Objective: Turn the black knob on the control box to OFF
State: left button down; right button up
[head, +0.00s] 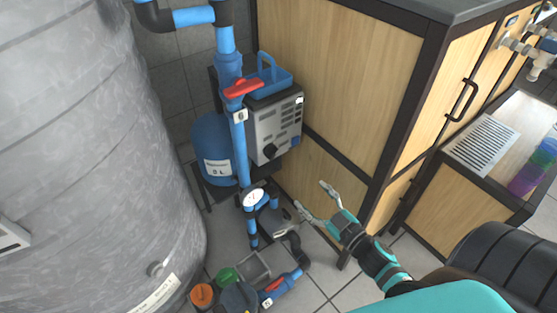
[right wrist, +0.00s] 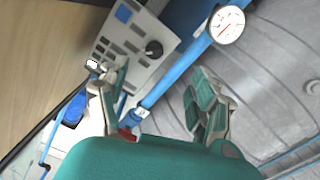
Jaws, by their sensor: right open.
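The grey control box (head: 276,122) stands against the wooden cabinet side in the head view, with vents and small controls on its face. Its black knob (head: 270,150) sits low on the front face. In the right wrist view the control box (right wrist: 120,42) is at upper left and the black knob (right wrist: 154,49) shows at its right part. My right gripper (head: 317,201) is open and empty, below and to the right of the box, apart from it. Its open fingers also show in the right wrist view (right wrist: 160,95). The knob's pointer setting is too small to tell. My left gripper is out of view.
A blue pipe (head: 240,150) with a red valve handle (head: 243,88) runs just left of the box. A pressure gauge (head: 254,197) is below. A large grey tank (head: 100,140) fills the left. The wooden cabinet (head: 335,75) stands behind and right. Pump parts (head: 250,285) lie low.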

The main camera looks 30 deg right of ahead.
aim_at(275, 155)
jog(key=shift+t, duration=0.3)
jog(key=w, duration=0.5)
jog(key=w+a+r+b, duration=0.1)
jog(key=w, duration=0.4)
jog(key=w+a, duration=0.1)
jog(key=w, duration=0.5)
jog(key=shift+a+r+b, duration=0.1)
jog(key=shift+r+b, duration=0.2)
jog(key=shift+b, duration=0.1)
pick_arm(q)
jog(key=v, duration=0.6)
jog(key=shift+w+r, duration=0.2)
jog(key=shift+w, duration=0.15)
pick_arm(e)
jog(key=shift+w+a, duration=0.1)
jog(key=shift+w, duration=0.7)
jog(key=c, duration=1.2)
